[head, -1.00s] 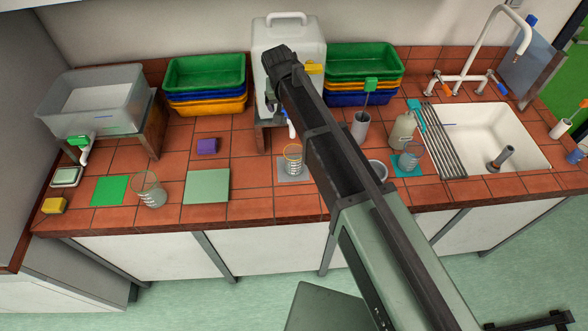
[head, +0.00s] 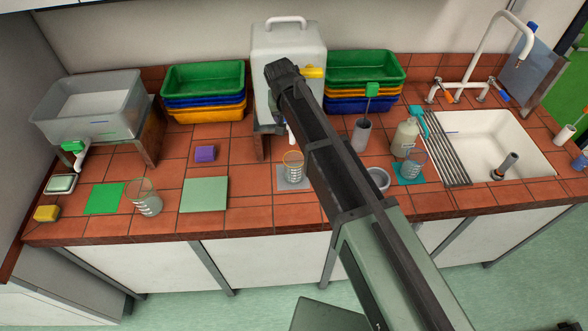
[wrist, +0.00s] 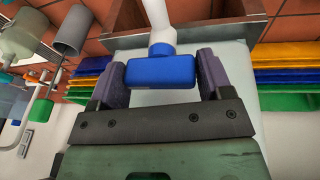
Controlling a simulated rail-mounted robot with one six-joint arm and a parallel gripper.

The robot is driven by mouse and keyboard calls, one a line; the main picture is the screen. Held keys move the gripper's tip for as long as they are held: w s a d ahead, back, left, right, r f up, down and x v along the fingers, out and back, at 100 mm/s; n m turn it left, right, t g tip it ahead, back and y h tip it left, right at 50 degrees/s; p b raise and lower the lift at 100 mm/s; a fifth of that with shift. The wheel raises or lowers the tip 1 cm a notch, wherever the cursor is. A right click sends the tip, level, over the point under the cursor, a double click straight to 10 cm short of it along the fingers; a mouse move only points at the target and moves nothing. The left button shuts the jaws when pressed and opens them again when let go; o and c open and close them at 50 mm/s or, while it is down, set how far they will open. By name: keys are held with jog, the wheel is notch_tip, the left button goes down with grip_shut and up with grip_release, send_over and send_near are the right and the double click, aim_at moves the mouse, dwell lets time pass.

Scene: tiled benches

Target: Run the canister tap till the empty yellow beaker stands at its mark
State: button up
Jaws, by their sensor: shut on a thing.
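The white canister (head: 300,52) stands at the back of the bench, partly hidden behind my arm. Its white spout (head: 291,136) hangs over a clear beaker with a yellow-orange rim (head: 293,164), which stands upright on a grey mat (head: 290,186). I cannot tell the liquid level in this beaker, and no stream is clearly visible. In the wrist view, my gripper (wrist: 158,80) is shut on the blue tap handle (wrist: 160,72), with a dark purple jaw on either side. The white tap stem (wrist: 161,28) shows beyond it. In the head view my arm hides the fingertips.
Clear beakers stand by the green mat (head: 104,199) and on the teal mat (head: 409,178). Stacked trays (head: 205,78) flank the canister. A tank with a green-handled tap (head: 88,108) stands left; the sink (head: 490,140) is right. The front tiles are mostly clear.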

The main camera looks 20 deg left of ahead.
jog(key=n+y, duration=0.1)
jog(key=n, duration=0.3)
jog(key=shift+n+y, duration=0.3)
jog(key=shift+n, duration=0.6)
dwell(6.7)
